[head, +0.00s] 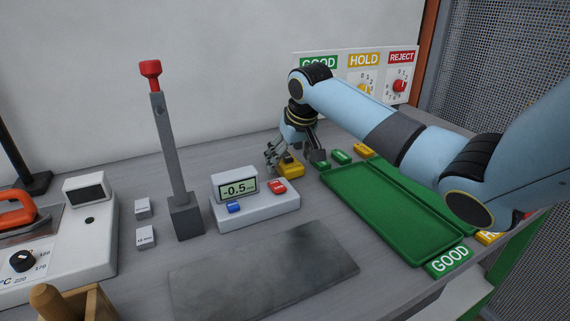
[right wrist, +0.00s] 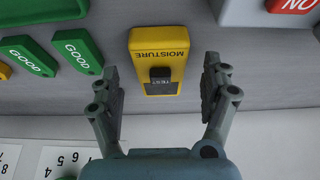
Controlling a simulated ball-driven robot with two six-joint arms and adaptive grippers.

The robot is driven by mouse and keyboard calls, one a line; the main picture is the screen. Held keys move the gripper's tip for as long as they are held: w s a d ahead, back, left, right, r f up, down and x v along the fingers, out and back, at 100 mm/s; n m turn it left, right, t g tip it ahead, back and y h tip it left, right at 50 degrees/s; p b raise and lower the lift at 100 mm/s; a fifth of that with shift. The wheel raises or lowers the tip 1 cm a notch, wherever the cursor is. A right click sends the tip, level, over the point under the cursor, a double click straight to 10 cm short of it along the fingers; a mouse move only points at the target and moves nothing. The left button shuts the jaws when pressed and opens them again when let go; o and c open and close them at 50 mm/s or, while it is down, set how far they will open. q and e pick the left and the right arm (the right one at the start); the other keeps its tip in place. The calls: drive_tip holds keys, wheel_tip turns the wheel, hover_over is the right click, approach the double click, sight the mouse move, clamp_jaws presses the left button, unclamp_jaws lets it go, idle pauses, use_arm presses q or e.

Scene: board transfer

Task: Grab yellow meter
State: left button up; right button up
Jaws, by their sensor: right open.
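The yellow meter (right wrist: 160,45), marked MOISTURE with a small dark part on its face, lies on the grey bench. In the head view the yellow meter (head: 290,169) is behind the white display unit, partly covered by my gripper. My right gripper (right wrist: 162,90) is open, with one finger on each side of the meter's near end in the right wrist view. In the head view my right gripper (head: 294,158) is right at the meter. I cannot tell whether the fingers touch it. My left gripper is not in view.
The white display unit (head: 258,211) reading -0.5 stands close in front of the meter. Green GOOD tags (right wrist: 78,50) lie beside it. A green tray (head: 385,210) is to the right. A grey post with a red knob (head: 150,75) stands left. A dark plate (head: 265,270) lies in front.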

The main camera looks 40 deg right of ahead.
drive_tip(key=shift+x, duration=0.8)
drive_tip(key=shift+s, duration=0.1)
drive_tip(key=c, duration=1.3)
drive_tip(key=shift+r, duration=0.1)
drive_tip(key=shift+c, duration=0.4)
drive_tip(key=shift+r, duration=0.1)
